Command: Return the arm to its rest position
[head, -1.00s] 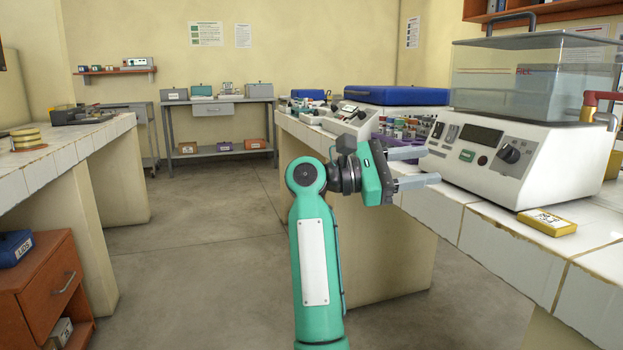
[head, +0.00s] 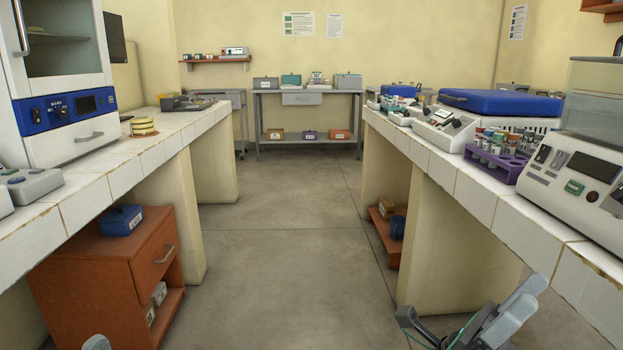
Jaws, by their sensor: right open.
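My right gripper (head: 519,306) is low at the bottom right of the head view, in front of the right bench's front edge. Its two grey fingers are apart with nothing between them. Most of the right arm is below the frame. A small rounded grey tip (head: 97,343) at the bottom left edge may be part of my left gripper; too little of it shows to tell its state.
The right bench (head: 467,191) holds a purple tube rack (head: 497,164), a blue-lidded device (head: 500,103) and a white control unit (head: 578,178). The left bench (head: 104,190) carries an incubator (head: 62,120); an orange cabinet (head: 110,265) stands beneath. The aisle floor between is clear.

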